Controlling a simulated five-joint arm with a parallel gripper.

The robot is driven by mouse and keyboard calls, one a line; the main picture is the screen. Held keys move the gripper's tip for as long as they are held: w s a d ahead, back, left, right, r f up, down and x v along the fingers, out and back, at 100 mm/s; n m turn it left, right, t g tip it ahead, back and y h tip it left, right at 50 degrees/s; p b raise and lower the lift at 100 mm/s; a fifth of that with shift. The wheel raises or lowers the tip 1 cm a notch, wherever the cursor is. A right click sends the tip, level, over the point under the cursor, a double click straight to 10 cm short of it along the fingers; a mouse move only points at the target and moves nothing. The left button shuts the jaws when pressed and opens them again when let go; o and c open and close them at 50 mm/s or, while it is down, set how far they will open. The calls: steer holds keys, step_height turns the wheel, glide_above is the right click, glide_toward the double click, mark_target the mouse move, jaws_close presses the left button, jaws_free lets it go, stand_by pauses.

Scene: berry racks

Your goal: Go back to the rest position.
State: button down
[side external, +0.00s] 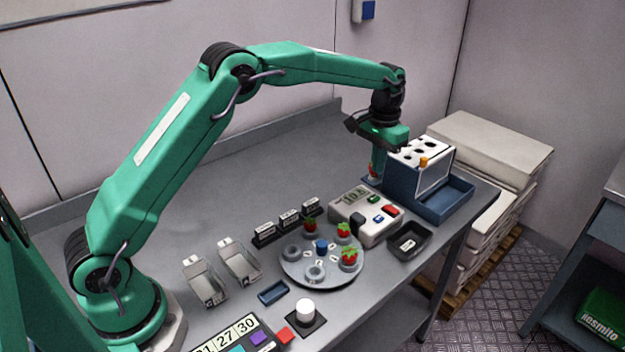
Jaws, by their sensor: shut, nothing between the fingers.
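My green arm reaches across from the left, and my gripper (378,158) points down at the far right part of the bench (190,240). It is shut and holds nothing. A red berry (374,172) shows right at the fingertips, just left of the blue and white rack unit (418,155). Whether the fingers touch the berry cannot be told from this side. The spot it rests on is partly hidden.
A round grey turntable (325,277) holds several ring seats, with red berries on some. A white device with a display (364,216) and a black tray (408,241) stand near the rack unit. Two clear bins (205,280) stand left. Open space lies above the bench.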

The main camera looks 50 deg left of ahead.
steer(key=s+a+r+t, duration=0.3)
steer(key=s+r, duration=1.1)
steer(key=s, duration=0.2)
steer(key=s+a+f+t, duration=0.1)
steer(key=s+f+t, duration=0.1)
steer(key=s, duration=1.8)
steer(key=shift+s+a+f+t, duration=0.15)
steer(key=shift+f+t, duration=0.15)
steer(key=shift+f, duration=0.1)
